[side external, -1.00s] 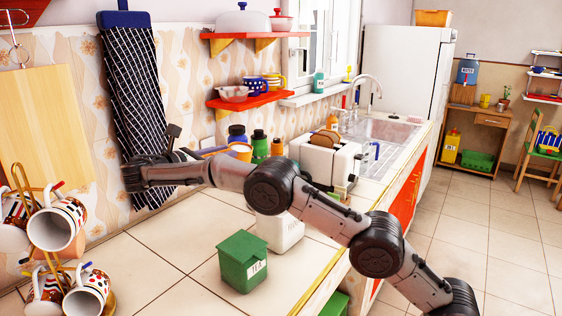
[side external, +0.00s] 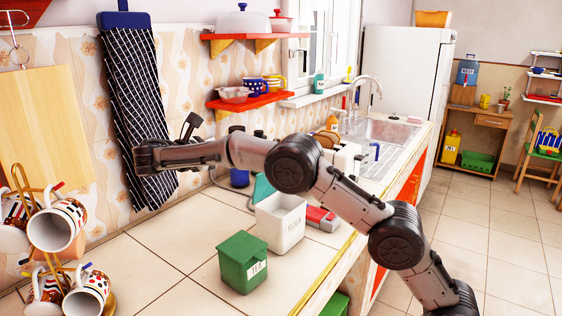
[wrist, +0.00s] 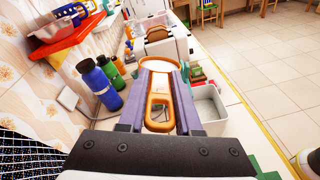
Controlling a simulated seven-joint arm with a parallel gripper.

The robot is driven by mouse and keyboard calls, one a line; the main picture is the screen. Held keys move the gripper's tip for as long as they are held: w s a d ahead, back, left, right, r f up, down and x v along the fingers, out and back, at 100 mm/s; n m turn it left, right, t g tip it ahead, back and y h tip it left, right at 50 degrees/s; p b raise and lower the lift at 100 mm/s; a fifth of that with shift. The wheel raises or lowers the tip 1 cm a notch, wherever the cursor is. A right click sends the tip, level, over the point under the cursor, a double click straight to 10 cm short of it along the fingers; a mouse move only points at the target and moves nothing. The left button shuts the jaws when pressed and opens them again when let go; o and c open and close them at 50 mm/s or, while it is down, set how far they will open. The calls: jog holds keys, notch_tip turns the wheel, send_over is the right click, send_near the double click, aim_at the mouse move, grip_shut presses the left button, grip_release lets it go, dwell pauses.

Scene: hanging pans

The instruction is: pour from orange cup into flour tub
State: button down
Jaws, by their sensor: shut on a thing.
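The orange cup (wrist: 158,102) is in my gripper (wrist: 160,78); in the wrist view the purple fingers are shut on its upright loop handle. The cup's body is mostly hidden behind the fingers, so I cannot tell its tilt or contents. The flour tub (side external: 279,226) is a white, open-topped square box with dark lettering, standing on the tiled counter. In the wrist view the tub (wrist: 211,128) shows just right of the fingers, lower than the cup, with no contact visible.
A green lidded box (side external: 243,262) stands in front of the tub. A blue bottle (wrist: 98,84) and green bottles stand left of the gripper. The toaster (wrist: 165,44) is beyond the cup. A red object (side external: 321,218) lies beside the tub.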

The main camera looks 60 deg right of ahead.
jog(key=s+d+r+m+t+y, duration=0.2)
jog(key=s+r+m, duration=0.1)
jog(key=s+m, duration=0.1)
jog(key=shift+s+m+t+y, duration=0.3)
jog(key=shift+s+y, duration=0.1)
jog(key=shift+s, duration=0.05)
dwell(0.7)
jog(key=shift+s+d+r+m+t+y+b, duration=0.4)
jog(key=shift+s+m+t+b, duration=0.2)
jog(key=shift+m+b, duration=0.3)
dwell(1.1)
jog(key=shift+s+d+t, duration=0.2)
jog(key=shift+s+t, duration=0.1)
jog(key=shift+s, duration=0.2)
jog(key=shift+s+d+r+m+t+y, duration=0.1)
jog(key=shift+s+d+m+t+y, duration=0.2)
jog(key=shift+s+m+y, duration=0.15)
jog(key=shift+s+d+m+t+b, duration=0.1)
jog(key=shift+s+m+t+b, duration=0.2)
jog(key=shift+s+m+b, duration=0.15)
dwell(0.5)
